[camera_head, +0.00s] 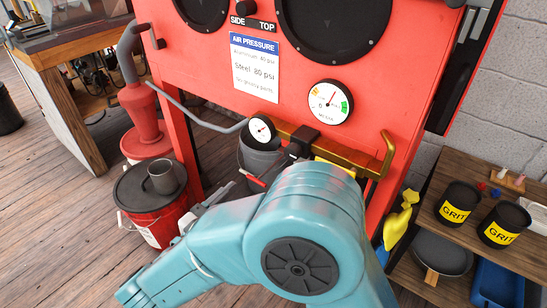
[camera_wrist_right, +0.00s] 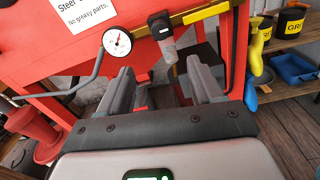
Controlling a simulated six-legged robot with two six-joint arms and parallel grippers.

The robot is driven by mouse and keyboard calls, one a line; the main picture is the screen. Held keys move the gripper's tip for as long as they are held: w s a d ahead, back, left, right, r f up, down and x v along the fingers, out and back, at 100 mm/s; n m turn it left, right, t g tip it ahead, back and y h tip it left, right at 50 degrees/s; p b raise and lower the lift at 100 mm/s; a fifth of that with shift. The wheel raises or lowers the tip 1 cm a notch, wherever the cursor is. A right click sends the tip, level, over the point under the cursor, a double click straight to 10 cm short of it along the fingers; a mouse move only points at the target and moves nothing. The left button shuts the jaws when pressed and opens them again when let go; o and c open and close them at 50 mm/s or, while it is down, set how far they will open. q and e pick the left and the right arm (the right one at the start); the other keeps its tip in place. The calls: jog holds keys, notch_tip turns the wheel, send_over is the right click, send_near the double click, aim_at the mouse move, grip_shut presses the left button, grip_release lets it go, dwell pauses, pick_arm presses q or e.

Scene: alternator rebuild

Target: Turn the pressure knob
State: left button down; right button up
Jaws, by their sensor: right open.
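The pressure knob (camera_wrist_right: 170,52) is the grey, tapered piece hanging below a black regulator block (camera_wrist_right: 158,24) in the right wrist view. The block also shows in the head view (camera_head: 303,139), where my right arm hides what lies below it. A small round gauge (camera_wrist_right: 117,42) sits just left of the block. My right gripper (camera_wrist_right: 162,88) is open and empty in the right wrist view. Its fingers point toward the red cabinet, and the knob shows beyond the gap between them, apart from both. My left gripper is not in view.
The red cabinet (camera_head: 215,95) carries an air pressure sign (camera_head: 254,68) and a larger gauge (camera_head: 331,102). A brass-coloured bar (camera_head: 350,158) crosses its front. A lidded red bucket (camera_head: 153,212) stands left. Black grit cans (camera_head: 459,204) stand on a wooden shelf at right.

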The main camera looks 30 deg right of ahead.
aim_at(291, 154)
jog(key=b+x, duration=0.1)
jog(key=x, duration=0.4)
jog(key=b+x, duration=0.1)
jog(key=x, duration=0.4)
jog(key=b+x, duration=0.1)
jog(key=x, duration=0.4)
jog(key=shift+d+r, duration=0.2)
jog(key=shift+r, duration=0.1)
jog(key=shift+w+d+r, duration=0.1)
jog(key=shift+w+d, duration=0.1)
jog(key=shift+d, duration=0.2)
